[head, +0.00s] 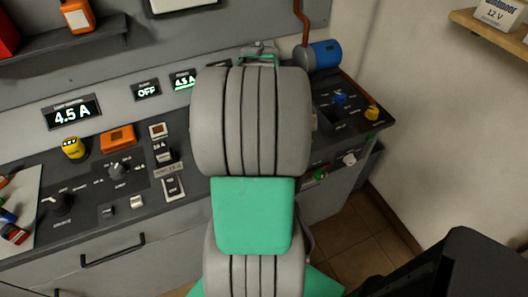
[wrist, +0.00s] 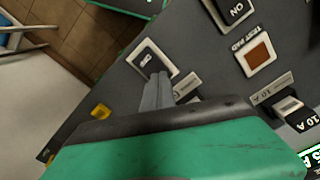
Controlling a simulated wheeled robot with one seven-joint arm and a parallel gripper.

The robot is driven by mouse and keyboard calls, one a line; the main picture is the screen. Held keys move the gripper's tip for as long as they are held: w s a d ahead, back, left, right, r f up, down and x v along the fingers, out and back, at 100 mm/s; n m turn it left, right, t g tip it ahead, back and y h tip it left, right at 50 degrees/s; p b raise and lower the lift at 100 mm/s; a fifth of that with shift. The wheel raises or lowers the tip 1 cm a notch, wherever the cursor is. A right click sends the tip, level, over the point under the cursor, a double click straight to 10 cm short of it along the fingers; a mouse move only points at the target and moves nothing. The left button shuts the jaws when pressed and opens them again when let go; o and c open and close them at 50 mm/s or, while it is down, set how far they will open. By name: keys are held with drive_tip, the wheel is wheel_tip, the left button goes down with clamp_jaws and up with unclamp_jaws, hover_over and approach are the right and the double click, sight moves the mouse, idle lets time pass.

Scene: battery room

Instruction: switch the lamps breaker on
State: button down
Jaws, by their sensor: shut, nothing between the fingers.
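In the wrist view my gripper (wrist: 157,80) is shut, its two grey fingers together and empty. The tips are over the lower edge of a white-rimmed switch plate (wrist: 150,58) with a small pale lever. I cannot tell whether they touch it, or which way the lever is set. A label (wrist: 187,85) beside the fingers is partly covered and unreadable, so I cannot confirm this is the lamps breaker. In the head view my arm hides the gripper and this part of the panel.
Nearby in the wrist view are a test pad (wrist: 258,52), an ON-marked plate (wrist: 238,10), a 10 A breaker (wrist: 288,106) and a yellow knob (wrist: 101,111). The head view shows an orange box (head: 117,138), a blue cylinder (head: 325,54) and an OFF display (head: 146,90).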

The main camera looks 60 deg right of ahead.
drive_tip(key=shift+f, duration=0.4)
drive_tip(key=shift+r, duration=0.1)
wheel_tip(320, 180, up, 7)
drive_tip(key=p, duration=0.5)
idle(0.4)
